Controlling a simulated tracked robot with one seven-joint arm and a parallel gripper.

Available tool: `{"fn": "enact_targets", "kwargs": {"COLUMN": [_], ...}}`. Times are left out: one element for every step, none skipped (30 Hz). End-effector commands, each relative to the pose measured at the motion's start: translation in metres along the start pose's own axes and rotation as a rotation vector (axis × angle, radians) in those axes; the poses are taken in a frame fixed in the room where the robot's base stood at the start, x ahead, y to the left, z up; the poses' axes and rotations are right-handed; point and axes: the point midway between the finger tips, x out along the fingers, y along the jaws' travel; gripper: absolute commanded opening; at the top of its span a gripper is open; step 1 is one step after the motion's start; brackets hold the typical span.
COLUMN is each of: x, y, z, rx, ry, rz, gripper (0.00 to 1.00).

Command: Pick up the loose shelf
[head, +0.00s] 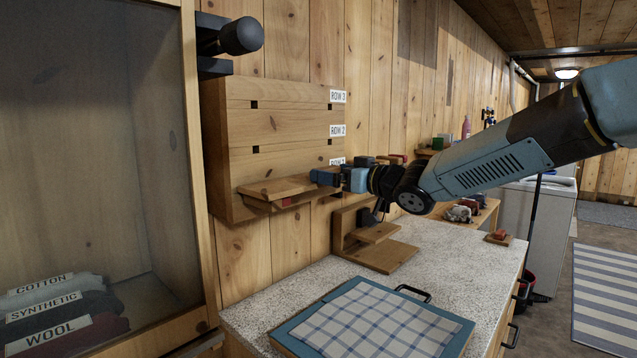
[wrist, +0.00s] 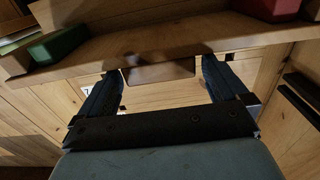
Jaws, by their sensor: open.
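A pale wooden shelf board (head: 275,187) sits low on the slotted wall panel (head: 285,125) in the head view, with a reddish piece under it. My gripper (head: 318,178) is at the board's right end. In the wrist view its fingers (wrist: 162,72) are open, with a short wooden block (wrist: 160,71) visible between the fingertips. A longer wooden board (wrist: 170,52) crosses just beyond the tips. Whether the fingers touch the wood cannot be told. I cannot tell whether this board is the loose shelf.
A wooden stand with flat boards (head: 390,256) is on the speckled counter (head: 285,297) below my gripper. A checked cloth (head: 370,318) lies on a blue-edged board in front. A glass-fronted cabinet (head: 90,130) stands left. Green (wrist: 57,44) and red (wrist: 273,8) blocks are by the board.

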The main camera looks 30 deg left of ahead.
Motion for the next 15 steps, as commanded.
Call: {"fn": "enact_targets", "kwargs": {"x": [0.007,0.01,0.013,0.016,0.017,0.019,0.02,0.02,0.021,0.02,0.02,0.02,0.02,0.02,0.02], "y": [-0.001,-0.001,-0.001,-0.001,-0.001,-0.001,-0.001,-0.001,-0.001,0.0,0.0,0.0,0.0,0.0,0.0], "z": [-0.001,-0.001,0.0,0.0,-0.001,-0.001,-0.001,-0.001,-0.001,-0.001,-0.001,-0.001,-0.001,-0.001,-0.001], "rx": [0.002,0.003,0.002,0.001,0.001,0.0,0.0,0.0,-0.001,-0.001,-0.001,-0.001,-0.001,-0.001,-0.001], "ry": [0.003,0.002,0.001,0.001,0.001,0.002,0.002,0.002,0.001,0.001,0.001,0.001,0.001,0.001,0.001], "rz": [-0.003,-0.002,-0.001,-0.001,-0.001,-0.001,-0.001,-0.001,0.0,0.0,0.0,0.0,0.0,0.0,0.0], "gripper": [1.0,1.0,1.0,1.0,1.0,1.0,1.0,1.0,1.0,1.0,1.0,1.0,1.0,1.0,0.97]}}
